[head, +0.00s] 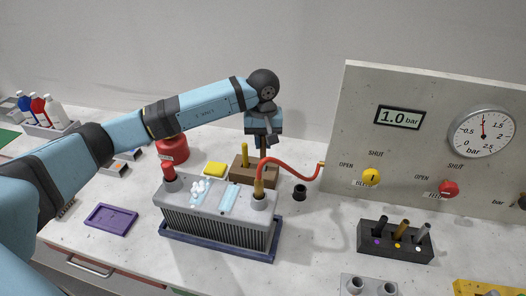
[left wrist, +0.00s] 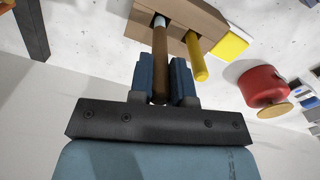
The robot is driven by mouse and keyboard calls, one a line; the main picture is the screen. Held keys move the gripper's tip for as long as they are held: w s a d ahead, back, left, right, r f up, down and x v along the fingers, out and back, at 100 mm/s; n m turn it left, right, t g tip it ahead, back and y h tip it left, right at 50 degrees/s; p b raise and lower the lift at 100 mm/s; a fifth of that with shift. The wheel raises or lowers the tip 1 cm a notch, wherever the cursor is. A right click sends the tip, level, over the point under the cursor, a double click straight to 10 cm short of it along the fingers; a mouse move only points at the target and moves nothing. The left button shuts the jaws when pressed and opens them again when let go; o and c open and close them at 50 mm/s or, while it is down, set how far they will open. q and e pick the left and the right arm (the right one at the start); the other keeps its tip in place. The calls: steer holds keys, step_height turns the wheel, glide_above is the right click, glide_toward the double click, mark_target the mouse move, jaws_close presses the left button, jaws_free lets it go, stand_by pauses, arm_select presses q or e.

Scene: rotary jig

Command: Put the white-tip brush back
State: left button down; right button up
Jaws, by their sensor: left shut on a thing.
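My left gripper (head: 263,140) is above the brown wooden block (head: 240,172) behind the grey battery-like unit. In the left wrist view my left gripper (left wrist: 162,72) is shut on the brown handle of the white-tip brush (left wrist: 160,48). Its white tip shows against the block (left wrist: 205,16); I cannot tell whether it is in a hole or just over it. In the head view the brush (head: 263,150) is a short dark shaft under the fingers. A yellow-handled brush (left wrist: 195,55) stands in the same block, beside the held one.
The finned grey unit (head: 215,225) sits in a blue tray in front of the block. A red hose (head: 295,170) runs from it to the gauge panel (head: 420,140). A red can (head: 172,150), a yellow sponge (head: 215,169) and a black holder (head: 395,240) stand nearby.

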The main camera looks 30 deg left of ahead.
mark_target(263, 164)
arm_select(q)
steer(key=shift+f, duration=2.05)
steer(key=shift+f, duration=0.2)
steer(key=c, duration=1.1)
jaws_free()
step_height(263, 164, up, 12)
steer(key=shift+r+b, duration=0.25)
steer(key=shift+b, duration=0.1)
